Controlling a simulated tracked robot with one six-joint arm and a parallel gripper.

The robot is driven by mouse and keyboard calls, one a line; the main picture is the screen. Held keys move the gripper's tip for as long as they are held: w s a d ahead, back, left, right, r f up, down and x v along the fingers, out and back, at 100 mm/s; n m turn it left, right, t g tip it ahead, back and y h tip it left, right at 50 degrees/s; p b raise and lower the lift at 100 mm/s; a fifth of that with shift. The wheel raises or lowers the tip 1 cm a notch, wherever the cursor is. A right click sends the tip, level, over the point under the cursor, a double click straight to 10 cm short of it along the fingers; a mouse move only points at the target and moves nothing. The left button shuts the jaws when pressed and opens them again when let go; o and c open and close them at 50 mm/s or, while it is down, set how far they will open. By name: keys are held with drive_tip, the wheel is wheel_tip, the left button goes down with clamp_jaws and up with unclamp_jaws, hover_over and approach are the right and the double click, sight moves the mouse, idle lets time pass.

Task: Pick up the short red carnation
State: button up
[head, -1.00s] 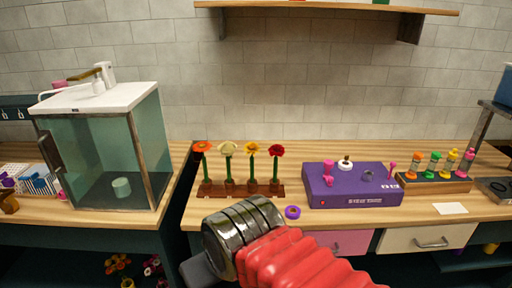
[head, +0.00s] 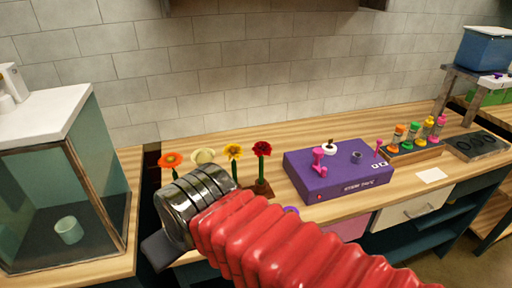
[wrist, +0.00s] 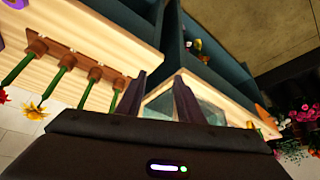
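A red flower (head: 262,149), which looks like the carnation, stands upright on a green stem at the right end of a brown wooden rack (head: 264,189). In the wrist view the red flower (wrist: 4,95) is cut off at the left edge. My gripper (wrist: 158,95) has its two dark fingers apart with nothing between them. It points past the rack, with the flowers to the left of the fingers. In the head view my arm covers much of the rack and the lower stems.
Orange (head: 170,160), cream (head: 203,157) and yellow (head: 234,152) flowers stand left of the red one. A purple box (head: 340,172) sits to the right. A glass tank (head: 100,150) stands at left. More flowers (wrist: 300,115) show low at right in the wrist view.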

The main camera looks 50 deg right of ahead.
drive_tip(key=shift+w, duration=0.4)
drive_tip(key=shift+d, duration=0.1)
